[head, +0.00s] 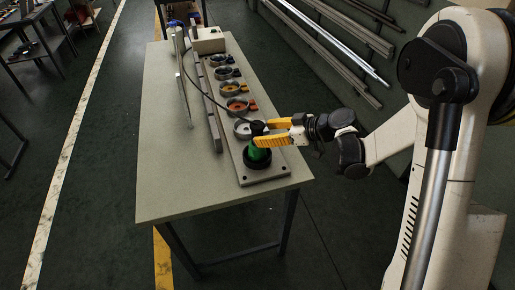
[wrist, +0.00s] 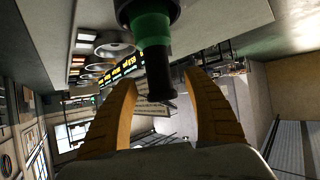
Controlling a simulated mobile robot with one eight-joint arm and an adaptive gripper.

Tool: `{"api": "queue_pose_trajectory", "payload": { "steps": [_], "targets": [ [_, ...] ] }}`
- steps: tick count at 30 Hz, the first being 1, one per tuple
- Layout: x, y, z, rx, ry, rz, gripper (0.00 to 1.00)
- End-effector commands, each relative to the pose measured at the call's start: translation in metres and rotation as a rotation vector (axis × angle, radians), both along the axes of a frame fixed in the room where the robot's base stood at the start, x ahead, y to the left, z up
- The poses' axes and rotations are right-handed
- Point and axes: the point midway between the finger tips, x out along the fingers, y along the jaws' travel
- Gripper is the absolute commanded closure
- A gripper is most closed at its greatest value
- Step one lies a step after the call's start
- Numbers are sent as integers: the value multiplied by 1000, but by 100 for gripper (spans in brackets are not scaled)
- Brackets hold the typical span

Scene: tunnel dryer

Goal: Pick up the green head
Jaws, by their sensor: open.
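The green head (head: 259,156) is a green cylinder with a black top, upright in a dark round holder at the near end of a grey plate on the table. It also shows in the wrist view (wrist: 151,29) as a green band with black parts, between the fingers. My gripper (head: 262,133) has yellow fingers and is at the green head, reaching in from the right. In the wrist view my gripper (wrist: 162,95) is open, one finger on each side of the head's black end. I cannot tell whether either finger touches it.
Several round holders (head: 236,105) with orange parts run in a row along the plate (head: 277,167). A thin upright panel (head: 184,85) and a long bar stand left of them. A dark cable runs to the head's top. The table's (head: 165,170) left side is clear.

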Motion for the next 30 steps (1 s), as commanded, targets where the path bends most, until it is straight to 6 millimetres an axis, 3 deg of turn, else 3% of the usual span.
{"api": "queue_pose_trajectory", "payload": {
  "steps": [6,12,14,18,30],
  "targets": [
    [15,24,-17,0,-1,0,41],
    [16,25,-15,1,-1,-1,41],
    [16,25,-15,0,0,-1,55],
    [16,25,-15,0,0,-1,98],
    [16,25,-15,1,0,0,100]
  ]
}}
